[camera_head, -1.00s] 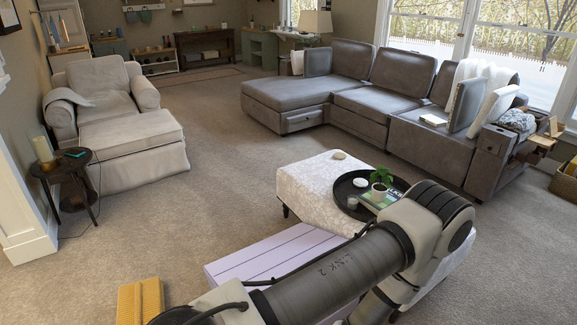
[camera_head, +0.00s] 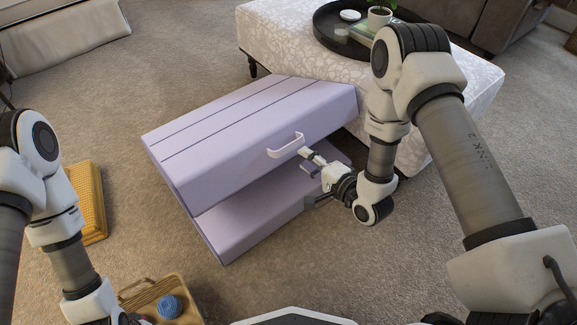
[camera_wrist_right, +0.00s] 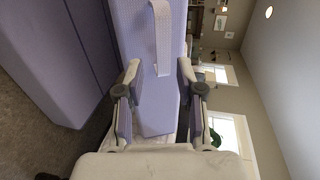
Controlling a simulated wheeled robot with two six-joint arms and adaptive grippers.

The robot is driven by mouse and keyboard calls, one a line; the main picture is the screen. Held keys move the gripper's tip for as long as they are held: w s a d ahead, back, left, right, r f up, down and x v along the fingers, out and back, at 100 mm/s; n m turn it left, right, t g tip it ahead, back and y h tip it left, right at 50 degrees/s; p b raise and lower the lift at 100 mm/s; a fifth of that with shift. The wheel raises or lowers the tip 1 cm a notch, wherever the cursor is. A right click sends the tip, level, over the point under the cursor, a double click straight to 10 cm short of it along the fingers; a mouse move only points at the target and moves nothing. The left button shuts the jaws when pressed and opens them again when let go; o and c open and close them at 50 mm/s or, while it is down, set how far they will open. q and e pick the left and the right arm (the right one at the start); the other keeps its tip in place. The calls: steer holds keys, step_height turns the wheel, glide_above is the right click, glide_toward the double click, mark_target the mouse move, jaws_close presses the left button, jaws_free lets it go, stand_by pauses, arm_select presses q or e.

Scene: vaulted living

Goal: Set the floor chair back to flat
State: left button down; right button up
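The lavender floor chair (camera_head: 235,125) lies on the carpet, folded like a wedge. Its upper panel, with grooved lines on top, is tilted up over the lower panel (camera_head: 250,215), with an open gap between them. A pale handle strap (camera_head: 286,146) is on the upper panel's front edge. My right gripper (camera_head: 308,160) is just right of and below the strap. In the right wrist view my right gripper (camera_wrist_right: 158,95) has its fingers spread on either side of the lavender panel, below the strap (camera_wrist_right: 162,38); contact cannot be told. My left gripper is below the head view's edge.
A patterned white ottoman (camera_head: 440,110) with a dark round tray (camera_head: 325,38) stands close behind the chair. A yellow woven block (camera_head: 88,200) and a tan basket (camera_head: 150,292) with blue yarn (camera_head: 169,306) lie to the left.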

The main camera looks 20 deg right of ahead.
mark_target(291, 148)
steer(key=b+x, duration=0.1)
steer(key=x, duration=0.2)
steer(key=b+x, duration=0.1)
steer(key=x, duration=0.3)
steer(key=shift+w+a+r+b, duration=0.15)
steer(key=shift+w+b, duration=0.2)
steer(key=shift+b, duration=0.05)
steer(key=shift+c, duration=0.4)
steer(key=shift+r, duration=0.1)
jaws_close()
